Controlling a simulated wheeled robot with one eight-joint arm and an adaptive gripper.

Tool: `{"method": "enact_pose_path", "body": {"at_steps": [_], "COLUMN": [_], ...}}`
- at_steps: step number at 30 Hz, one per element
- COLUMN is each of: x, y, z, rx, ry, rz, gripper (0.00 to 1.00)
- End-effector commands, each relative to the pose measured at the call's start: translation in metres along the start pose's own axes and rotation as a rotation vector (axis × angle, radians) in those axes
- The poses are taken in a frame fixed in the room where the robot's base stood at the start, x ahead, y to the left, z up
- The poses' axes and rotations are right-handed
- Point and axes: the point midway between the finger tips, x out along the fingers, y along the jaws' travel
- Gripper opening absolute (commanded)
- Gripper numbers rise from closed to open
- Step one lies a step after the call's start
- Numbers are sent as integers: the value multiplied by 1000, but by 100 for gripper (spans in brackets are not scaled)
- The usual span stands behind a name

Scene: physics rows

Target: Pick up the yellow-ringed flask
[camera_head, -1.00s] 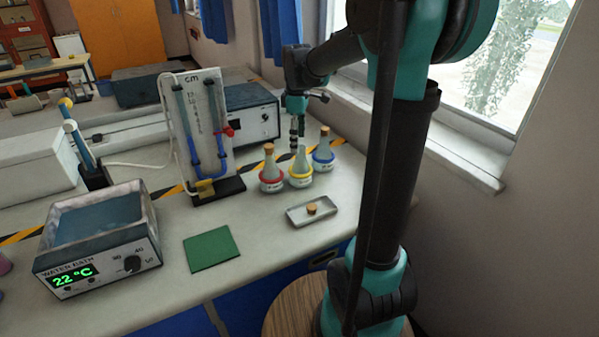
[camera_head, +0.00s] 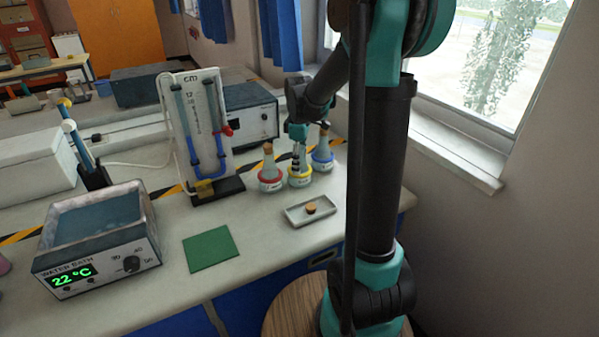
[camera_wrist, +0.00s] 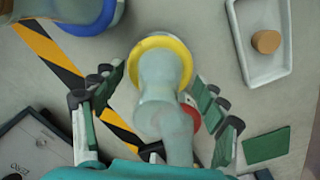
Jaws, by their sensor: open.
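The yellow-ringed flask (camera_head: 299,178) stands on the bench between the red-ringed flask (camera_head: 270,172) and the blue-ringed flask (camera_head: 322,155). In the wrist view the yellow-ringed flask (camera_wrist: 164,82) shows its neck toward the camera, with no stopper visible in it. My gripper (camera_head: 299,155) is lowered around the flask's neck from above. In the wrist view my gripper (camera_wrist: 160,105) has its fingers spread, one on each side of the flask, with gaps to the glass.
A tray (camera_head: 294,217) with a cork (camera_head: 311,208) lies in front of the flasks. A manometer board (camera_head: 204,120) stands to the left, with a power unit (camera_head: 252,114) behind. A green mat (camera_head: 210,248) and water bath (camera_head: 97,240) are front left. The bench around the mat is clear.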

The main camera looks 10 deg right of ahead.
Motion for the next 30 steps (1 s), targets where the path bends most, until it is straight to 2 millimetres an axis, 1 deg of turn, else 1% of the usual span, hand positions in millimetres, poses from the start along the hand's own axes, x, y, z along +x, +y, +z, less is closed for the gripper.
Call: {"method": "enact_pose_path", "body": {"at_steps": [1,2,19,30], "x": [0,0,0,-3], "y": [0,0,0,0], "z": [0,0,0,0], "rx": [0,0,0,0], "ry": [0,0,0,0], "rz": [0,0,0,0], "gripper": [73,71,0,0]}}
